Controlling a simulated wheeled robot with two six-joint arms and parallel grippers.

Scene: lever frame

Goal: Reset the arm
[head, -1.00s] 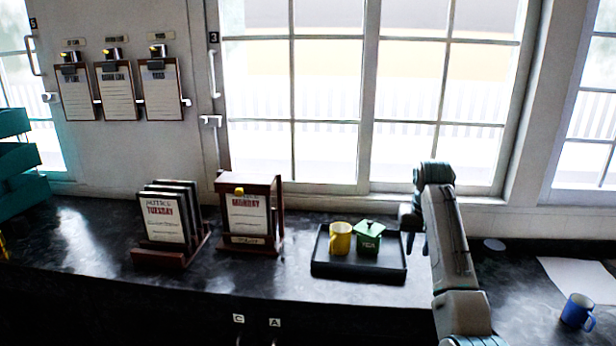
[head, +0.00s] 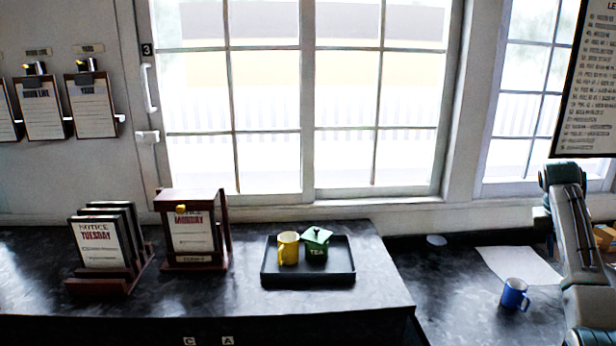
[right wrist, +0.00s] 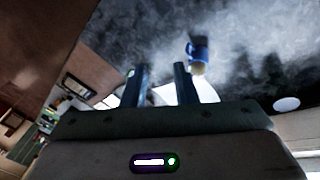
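My right arm (head: 575,235) rises from the lower right edge of the head view, in front of the right part of the counter. Its gripper is mostly hidden there behind the arm. In the right wrist view the two dark fingers of my right gripper (right wrist: 160,85) stand apart with nothing between them. A blue mug (right wrist: 198,52) shows beyond the fingertips, apart from them; it also stands on the counter in the head view (head: 514,294). My left gripper is not in view.
A black tray (head: 308,282) holds a yellow mug (head: 288,248) and a green tea tin (head: 316,246). Notice frames stand left: Tuesday (head: 105,245) and Monday (head: 192,230). White paper (head: 515,264) lies near the blue mug. A wall chart (head: 588,90) hangs at right.

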